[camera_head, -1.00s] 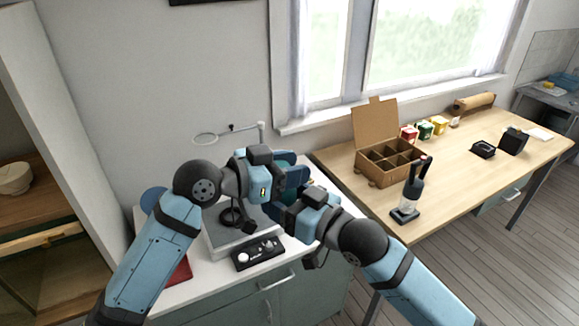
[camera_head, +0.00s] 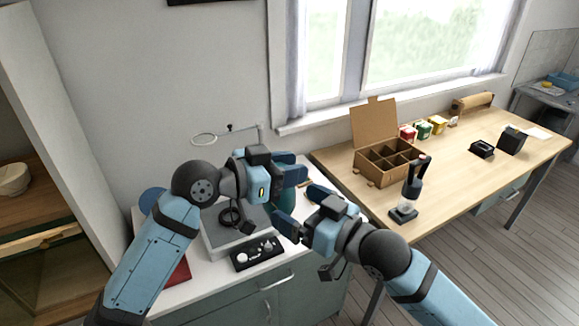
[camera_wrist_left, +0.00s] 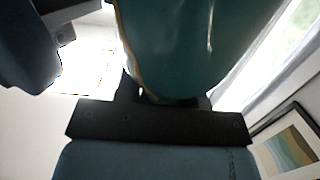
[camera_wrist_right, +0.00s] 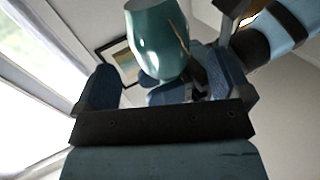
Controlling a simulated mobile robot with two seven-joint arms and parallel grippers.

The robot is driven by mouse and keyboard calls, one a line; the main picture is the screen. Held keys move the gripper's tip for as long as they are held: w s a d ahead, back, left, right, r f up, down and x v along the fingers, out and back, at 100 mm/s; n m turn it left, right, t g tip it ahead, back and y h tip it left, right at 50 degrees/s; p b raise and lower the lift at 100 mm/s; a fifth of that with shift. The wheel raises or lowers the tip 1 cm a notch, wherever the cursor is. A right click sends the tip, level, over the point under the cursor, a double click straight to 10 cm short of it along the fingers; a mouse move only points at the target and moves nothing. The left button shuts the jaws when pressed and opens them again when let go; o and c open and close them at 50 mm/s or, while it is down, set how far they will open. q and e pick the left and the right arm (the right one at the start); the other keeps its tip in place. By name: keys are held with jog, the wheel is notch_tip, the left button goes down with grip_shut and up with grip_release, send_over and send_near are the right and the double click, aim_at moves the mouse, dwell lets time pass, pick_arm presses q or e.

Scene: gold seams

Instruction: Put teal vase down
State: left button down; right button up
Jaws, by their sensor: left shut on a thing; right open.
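The teal vase (camera_head: 288,199) hangs from my left gripper (camera_head: 297,172), mostly hidden behind the fingers in the head view. In the left wrist view the vase (camera_wrist_left: 195,45) fills the top middle, with gold lines along its glossy side. My left gripper is shut on it above the white cabinet top. My right gripper (camera_head: 297,208) is open and empty, just right of and below the vase. In the right wrist view the vase (camera_wrist_right: 158,42) shows beyond the open fingers, apart from them. Its far side is hidden.
On the white cabinet top (camera_head: 215,266) are a grey tray (camera_head: 225,247), a black control box (camera_head: 257,253) and a red item (camera_head: 181,270). A ring lamp (camera_head: 204,139) stands behind. The wooden table (camera_head: 450,165) at right holds a divided cardboard box (camera_head: 372,177) and a dark bottle-like tool (camera_head: 411,185).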

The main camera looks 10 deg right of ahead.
jog(key=v, duration=0.8)
notch_tip(320, 180, down, 16)
jog(key=d+m+h, duration=0.2)
jog(key=m+h, duration=0.1)
jog(key=h, duration=0.2)
pick_arm(q)
jog(key=shift+r, duration=0.1)
pick_arm(e)
jog(key=s+d+f+g+h, duration=0.1)
jog(key=s+f, duration=0.5)
jog(key=f, duration=0.3)
jog(key=s+d+f+m+g+h, duration=0.1)
jog(key=s+f+h, duration=0.1)
jog(key=s+f, duration=0.4)
notch_tip(320, 180, down, 4)
jog(key=shift+d+f+g, duration=0.1)
jog(key=shift+d+g, duration=0.15)
jog(key=shift+g, duration=0.15)
